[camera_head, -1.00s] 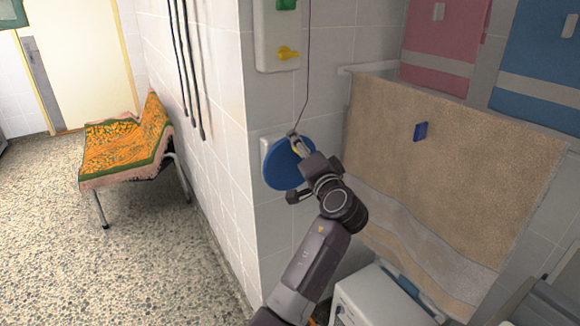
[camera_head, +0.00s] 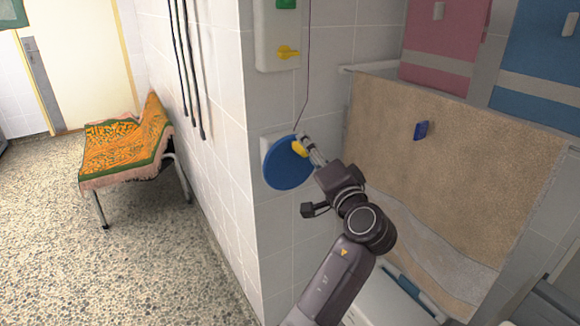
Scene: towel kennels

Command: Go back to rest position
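One arm of mine is in view, entering at the bottom and leaning right. I take it as my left arm. Its gripper (camera_head: 306,143) points up and left, at the right edge of a blue disc (camera_head: 285,168) on the white tiled wall. A small yellow piece (camera_head: 299,148) on the disc is right beside the fingertips. I cannot tell whether they touch it or whether the fingers are open. My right gripper is not in view.
A beige towel (camera_head: 450,165) hangs on a rail to the right, close to the arm. Pink (camera_head: 445,45) and blue (camera_head: 545,60) panels are above it. A bench (camera_head: 125,150) with an orange cloth stands left. Speckled floor there is clear.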

